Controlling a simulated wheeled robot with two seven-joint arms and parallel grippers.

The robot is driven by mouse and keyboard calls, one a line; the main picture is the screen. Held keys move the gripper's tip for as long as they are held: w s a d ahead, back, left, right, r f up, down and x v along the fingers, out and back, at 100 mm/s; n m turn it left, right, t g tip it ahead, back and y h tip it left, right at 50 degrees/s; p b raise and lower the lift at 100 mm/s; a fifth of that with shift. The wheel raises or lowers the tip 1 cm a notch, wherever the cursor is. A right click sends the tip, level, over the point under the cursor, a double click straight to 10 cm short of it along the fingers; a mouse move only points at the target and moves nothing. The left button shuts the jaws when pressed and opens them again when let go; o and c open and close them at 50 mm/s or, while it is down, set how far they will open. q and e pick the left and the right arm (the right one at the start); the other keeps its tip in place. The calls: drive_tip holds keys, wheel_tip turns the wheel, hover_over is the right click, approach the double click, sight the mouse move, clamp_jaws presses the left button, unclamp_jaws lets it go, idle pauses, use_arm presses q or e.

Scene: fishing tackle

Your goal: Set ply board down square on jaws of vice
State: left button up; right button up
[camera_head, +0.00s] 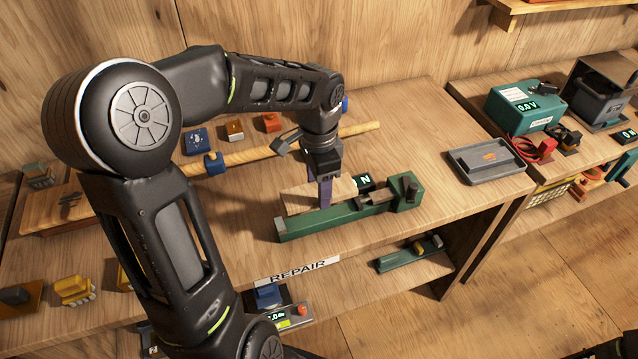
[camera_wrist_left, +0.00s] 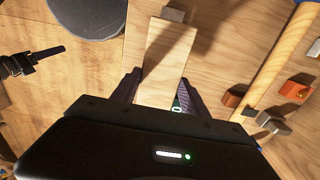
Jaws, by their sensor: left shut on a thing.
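The ply board (camera_head: 302,198) is a pale flat wooden piece; it also shows in the left wrist view (camera_wrist_left: 168,55), running between the fingers. My left gripper (camera_head: 325,192) points down and is shut on the board, one finger on its near face. The green vice (camera_head: 335,220) lies on the bench, its long side across the front and its screw end at right. The board is upright over the vice, its lower edge close behind the front green bar. Whether it touches the jaws I cannot tell.
A wooden rod (camera_head: 358,128) lies behind the vice, with small blue and orange blocks (camera_head: 270,122) beyond it. A grey tray (camera_head: 487,162) stands at the bench's right end. The bench top between vice and tray is clear. A REPAIR label marks the front edge.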

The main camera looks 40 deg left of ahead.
use_arm(q)
drive_tip(key=b, duration=0.3)
hover_over(319, 216)
drive_tip(key=shift+f, duration=2.35)
drive_tip(key=shift+f+b, duration=0.95)
drive_tip(key=shift+f, duration=0.4)
drive_tip(key=o, duration=1.5)
drive_tip(key=shift+s, duration=0.1)
drive_tip(key=shift+r, duration=0.25)
wheel_tip(319, 216, up, 7)
drive_tip(key=shift+r, duration=0.2)
